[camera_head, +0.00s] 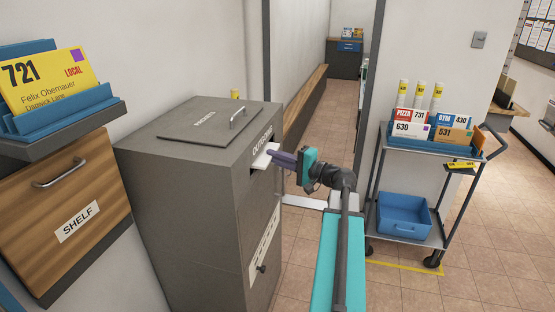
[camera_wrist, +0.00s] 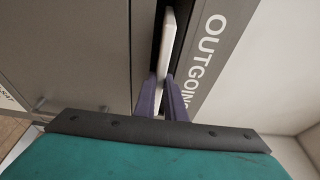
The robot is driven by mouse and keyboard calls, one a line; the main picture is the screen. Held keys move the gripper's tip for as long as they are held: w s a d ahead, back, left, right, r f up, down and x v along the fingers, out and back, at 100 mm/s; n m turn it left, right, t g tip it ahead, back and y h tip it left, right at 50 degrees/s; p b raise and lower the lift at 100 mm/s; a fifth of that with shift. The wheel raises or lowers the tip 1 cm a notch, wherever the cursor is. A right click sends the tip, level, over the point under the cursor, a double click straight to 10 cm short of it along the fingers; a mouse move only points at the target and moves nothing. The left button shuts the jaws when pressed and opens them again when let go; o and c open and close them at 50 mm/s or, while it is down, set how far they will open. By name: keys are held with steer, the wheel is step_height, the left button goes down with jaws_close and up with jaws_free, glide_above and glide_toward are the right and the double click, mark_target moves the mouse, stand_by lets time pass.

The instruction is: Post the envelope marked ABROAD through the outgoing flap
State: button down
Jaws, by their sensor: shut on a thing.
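My gripper (camera_head: 277,158) is shut on a white envelope (camera_head: 263,155) at the front of the grey mail cabinet (camera_head: 185,200). The envelope also shows in the wrist view (camera_wrist: 168,42), edge-on between the purple fingers (camera_wrist: 163,95). Its far end reaches into the dark outgoing slot (camera_wrist: 158,25) beside the OUTGOING lettering (camera_wrist: 205,60); how deep it goes I cannot tell. No marking on the envelope is readable. In the head view the OUTGOING label (camera_head: 263,142) is partly behind the envelope, and the flap itself cannot be made out.
A lidded PARCELS hatch (camera_head: 208,121) tops the cabinet. A yellow LOCAL envelope (camera_head: 48,82) stands in a blue rack above the SHELF drawer (camera_head: 80,215) at left. A trolley (camera_head: 410,160) with mail and a blue bin (camera_head: 404,216) stands right. Tiled floor is open further right.

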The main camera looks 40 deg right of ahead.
mark_target(265, 156)
steer(key=shift+w+a, duration=0.5)
steer(key=shift+w, duration=0.3)
steer(key=shift+w+a, duration=0.5)
steer(key=shift+w, duration=0.3)
steer(key=c, duration=1.7)
jaws_free()
steer(key=shift+c, duration=0.2)
